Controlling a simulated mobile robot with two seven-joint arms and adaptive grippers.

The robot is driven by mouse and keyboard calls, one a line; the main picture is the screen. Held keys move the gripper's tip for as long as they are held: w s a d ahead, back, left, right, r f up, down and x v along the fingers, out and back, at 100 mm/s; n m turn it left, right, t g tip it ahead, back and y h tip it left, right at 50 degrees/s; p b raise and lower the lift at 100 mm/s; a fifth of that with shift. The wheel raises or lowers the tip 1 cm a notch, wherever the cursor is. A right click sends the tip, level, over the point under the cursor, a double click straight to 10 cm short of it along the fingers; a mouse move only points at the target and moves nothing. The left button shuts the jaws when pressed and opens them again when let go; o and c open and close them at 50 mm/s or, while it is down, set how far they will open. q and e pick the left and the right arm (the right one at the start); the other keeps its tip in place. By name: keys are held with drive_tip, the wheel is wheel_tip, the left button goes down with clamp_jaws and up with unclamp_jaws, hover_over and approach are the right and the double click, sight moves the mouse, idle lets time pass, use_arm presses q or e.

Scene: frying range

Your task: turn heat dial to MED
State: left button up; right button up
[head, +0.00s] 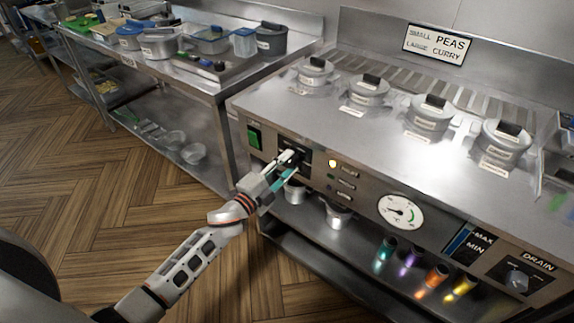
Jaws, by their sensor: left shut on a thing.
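The front panel of the frying range carries a black dial plate (304,158) near its left end. My left gripper (287,162) reaches in from the lower left and is shut at this plate, on the heat dial. The fingers cover most of the dial, so its pointer and the setting it stands at cannot be read. An amber light (332,163) glows just right of the plate, above two dimmer indicators with small labels. My right gripper is not in view.
A green switch (254,138) sits left of the dial plate. A round gauge (401,211) and a drain knob (517,280) are farther right. Lidded pots (369,89) stand on the range top. Metal cups (338,214) and coloured-lit cylinders (410,258) are below the panel.

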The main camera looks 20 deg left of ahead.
use_arm(q)
drive_tip(key=shift+r, duration=0.1)
drive_tip(key=o, duration=1.1)
drive_tip(key=shift+d, duration=0.1)
drive_tip(key=shift+s+a+f, duration=0.2)
drive_tip(key=shift+s+a, duration=0.05)
drive_tip(key=shift+s, duration=0.15)
drive_tip(key=v, duration=1.1)
drive_tip(key=shift+r, duration=0.15)
